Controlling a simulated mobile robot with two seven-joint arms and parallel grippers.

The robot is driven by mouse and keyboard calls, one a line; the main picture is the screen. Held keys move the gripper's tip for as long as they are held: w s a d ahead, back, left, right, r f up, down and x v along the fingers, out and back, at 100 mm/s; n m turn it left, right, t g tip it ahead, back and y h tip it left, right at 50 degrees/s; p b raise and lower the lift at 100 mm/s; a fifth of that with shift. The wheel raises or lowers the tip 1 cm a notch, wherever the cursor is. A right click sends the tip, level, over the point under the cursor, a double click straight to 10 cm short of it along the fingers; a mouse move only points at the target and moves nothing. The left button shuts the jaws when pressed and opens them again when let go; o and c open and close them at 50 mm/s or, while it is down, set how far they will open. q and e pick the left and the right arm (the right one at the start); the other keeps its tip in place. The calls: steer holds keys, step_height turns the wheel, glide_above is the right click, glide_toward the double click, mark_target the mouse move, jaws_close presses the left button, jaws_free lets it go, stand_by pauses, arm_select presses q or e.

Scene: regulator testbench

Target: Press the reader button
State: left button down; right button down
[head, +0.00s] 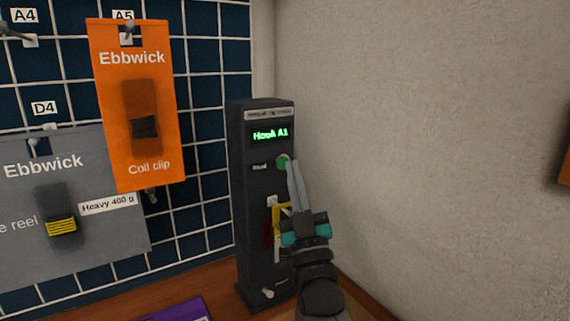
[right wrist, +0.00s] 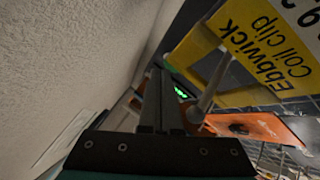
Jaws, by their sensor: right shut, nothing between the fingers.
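The reader (head: 250,205) is a dark upright column by the wall. Its lit screen (head: 270,135) reads "Hook A1" in green, and a small patch of green light from it shows in the right wrist view (right wrist: 182,92). The round green reader button (head: 283,161) sits below the screen. My right gripper (head: 292,163) is shut and empty, its fingertips at the button's right edge; I cannot tell whether they touch it. In the right wrist view the closed fingers (right wrist: 158,72) point toward the reader, and the button is hidden. My left gripper is not in view.
A yellow "Ebbwick Coil clip" card (right wrist: 260,45) is close beside my right fingers. An orange card (head: 166,100) and a grey card (head: 110,215) hang on the blue grid panel (head: 205,60). A purple item (head: 178,312) lies below.

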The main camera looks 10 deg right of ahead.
steer(key=shift+w+a, duration=0.25)
steer(key=shift+w, duration=0.25)
stand_by(1.1)
steer(key=shift+s+f, duration=0.1)
steer(key=shift+f, duration=0.1)
steer(key=shift+s+f, duration=0.1)
steer(key=shift+s+d+f, duration=0.2)
steer(key=shift+s, duration=0.2)
steer(key=shift+s+d+p, duration=0.15)
steer(key=shift+s+p, duration=0.1)
steer(key=shift+p, duration=0.2)
steer(key=s, duration=0.1)
steer(key=s+d+p, duration=0.1)
steer(key=s, duration=0.1)
steer(key=s+p, duration=0.1)
steer(key=shift+s+d+r, duration=0.15)
steer(key=shift+d+r, duration=0.1)
steer(key=shift+d, duration=0.05)
